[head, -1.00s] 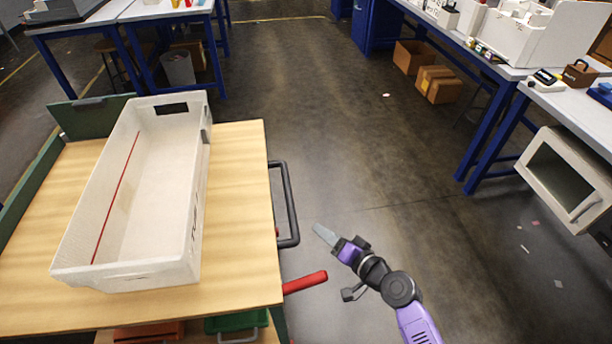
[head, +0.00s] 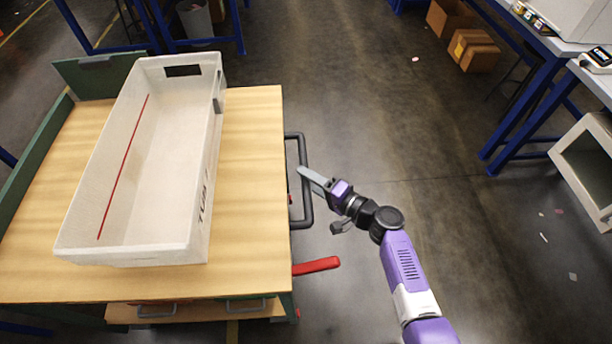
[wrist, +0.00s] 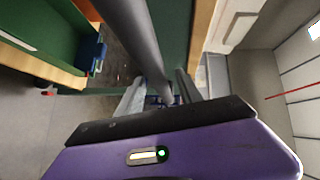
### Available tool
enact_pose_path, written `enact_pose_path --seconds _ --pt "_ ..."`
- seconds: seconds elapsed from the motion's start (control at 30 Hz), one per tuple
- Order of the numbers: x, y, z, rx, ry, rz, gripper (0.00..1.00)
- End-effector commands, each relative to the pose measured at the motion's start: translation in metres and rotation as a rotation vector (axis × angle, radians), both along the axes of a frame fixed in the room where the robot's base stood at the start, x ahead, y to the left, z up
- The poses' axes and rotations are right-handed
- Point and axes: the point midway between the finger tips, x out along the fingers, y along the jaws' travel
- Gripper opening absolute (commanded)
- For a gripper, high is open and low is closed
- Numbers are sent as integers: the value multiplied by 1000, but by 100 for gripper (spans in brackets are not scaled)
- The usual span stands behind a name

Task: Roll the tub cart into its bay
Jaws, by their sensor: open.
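The tub cart (head: 255,240) stands at the left in the head view, with a wooden top and green edges. A long white tub (head: 190,215) with a red line inside sits on it. A dark bar handle (head: 306,212) sticks out from the cart's right side, with a red lever (head: 316,265) below it. My gripper (head: 308,175) is at the handle's right bar. In the wrist view, the grey handle bar (wrist: 135,45) runs between the two spread fingers of my gripper (wrist: 160,92). I cannot tell whether either finger touches it. I cannot make out the bay.
Blue-legged workbenches stand at the right (head: 545,100) and far left. Cardboard boxes (head: 472,50) lie on the floor at the back right. A grey bin (head: 195,18) stands behind the cart. An open-fronted white box (head: 590,165) is at the right edge. The middle floor is clear.

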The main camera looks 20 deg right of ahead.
Motion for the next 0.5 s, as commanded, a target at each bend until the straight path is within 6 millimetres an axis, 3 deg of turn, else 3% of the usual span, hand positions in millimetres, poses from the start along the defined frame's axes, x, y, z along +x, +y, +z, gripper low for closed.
enact_pose_path --seconds 0.4,0.5 --pt "10 5 -2 -1 2 -1 43" --pt "10 4 -2 -1 2 -1 26"
